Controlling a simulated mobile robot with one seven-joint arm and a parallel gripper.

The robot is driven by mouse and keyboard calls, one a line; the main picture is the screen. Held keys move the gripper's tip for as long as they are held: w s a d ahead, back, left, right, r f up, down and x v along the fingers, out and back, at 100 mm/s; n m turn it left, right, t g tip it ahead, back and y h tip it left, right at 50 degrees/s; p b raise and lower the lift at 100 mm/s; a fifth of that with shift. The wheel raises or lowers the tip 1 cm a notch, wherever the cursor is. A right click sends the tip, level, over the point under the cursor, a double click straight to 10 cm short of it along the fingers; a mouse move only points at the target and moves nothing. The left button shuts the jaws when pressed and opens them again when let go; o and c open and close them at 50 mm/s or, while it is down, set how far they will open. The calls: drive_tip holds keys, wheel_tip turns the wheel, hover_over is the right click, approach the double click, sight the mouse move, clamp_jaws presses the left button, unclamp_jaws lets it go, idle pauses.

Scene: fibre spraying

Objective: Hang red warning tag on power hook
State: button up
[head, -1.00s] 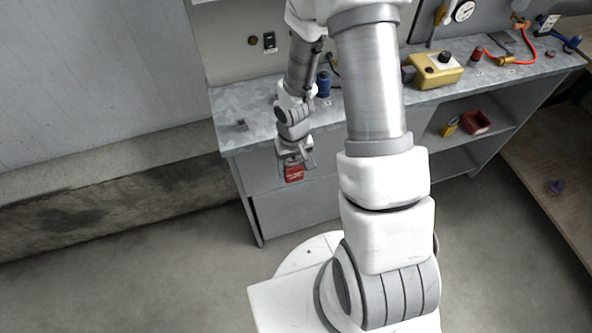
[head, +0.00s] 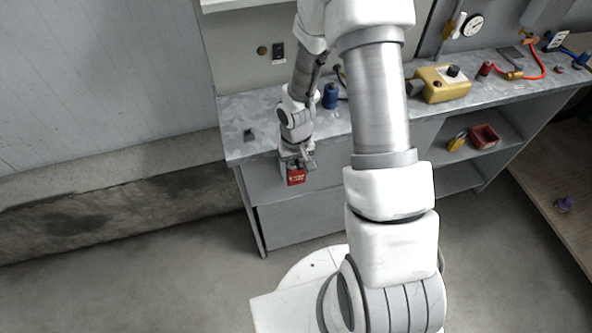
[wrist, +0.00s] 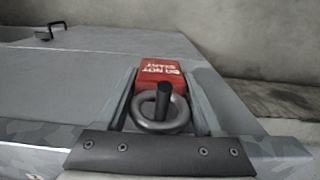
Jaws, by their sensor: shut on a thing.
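The red warning tag (head: 296,176) hangs from my gripper (head: 298,163) near the bench's front edge, towards its left end. In the wrist view the tag (wrist: 160,74) shows white "DO NOT START" lettering, and its grey ring (wrist: 160,125) lies between the two fingers of my gripper (wrist: 165,100). A short dark peg stands in the ring. My gripper is shut on the tag. A small dark hook-like piece (head: 248,134) stands on the bench top left of my gripper; it also shows in the wrist view (wrist: 50,30). I cannot tell whether it is the power hook.
The grey metal bench (head: 262,108) carries a blue bottle-like object (head: 330,96) and a yellow control box (head: 443,84). A black switch (head: 278,52) is on the back panel. My arm hides part of the bench. The bench top's left end is mostly clear.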

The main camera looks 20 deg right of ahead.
idle(0.3)
drive_tip(key=o, duration=1.6)
wheel_tip(320, 180, up, 17)
drive_tip(key=shift+r+p, duration=0.2)
drive_tip(key=shift+p, duration=1)
drive_tip(key=shift+r, duration=0.1)
drive_tip(key=s+r+t, duration=0.2)
drive_tip(key=s+r, duration=0.3)
drive_tip(key=r, duration=0.2)
drive_tip(key=s+r+t, duration=0.1)
drive_tip(key=s+r, duration=0.4)
drive_tip(key=r, duration=0.2)
drive_tip(key=s+r+t, duration=0.2)
drive_tip(key=s+r, duration=0.3)
drive_tip(key=r, duration=0.1)
drive_tip(key=shift+s+r+t, duration=0.3)
drive_tip(key=shift+r, duration=0.1)
